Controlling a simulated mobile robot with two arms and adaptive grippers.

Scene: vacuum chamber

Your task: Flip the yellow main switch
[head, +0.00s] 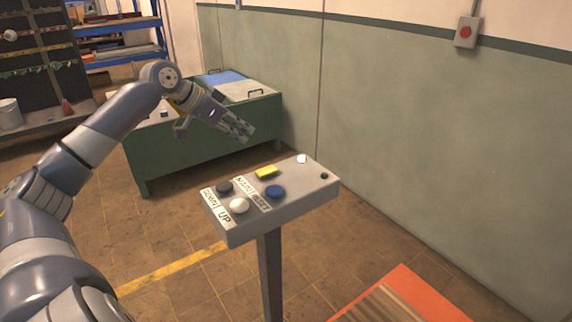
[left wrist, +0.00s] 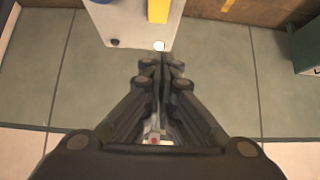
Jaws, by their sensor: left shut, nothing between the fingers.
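The yellow main switch (head: 266,172) sits on top of a grey control panel (head: 301,205), toward its far edge. In the left wrist view the yellow switch (left wrist: 158,10) shows at the top, cut off by the frame edge. My left gripper (head: 247,132) is above and behind the panel, apart from the switch. In the left wrist view its fingers (left wrist: 161,62) are together with nothing between them. My right gripper is in neither view.
The panel stands on a post (head: 269,275) and also carries a blue button (head: 275,191), a white button (head: 239,205) and a black button (head: 224,187). A green cabinet (head: 205,145) stands behind. A red emergency button box (head: 466,32) is on the wall.

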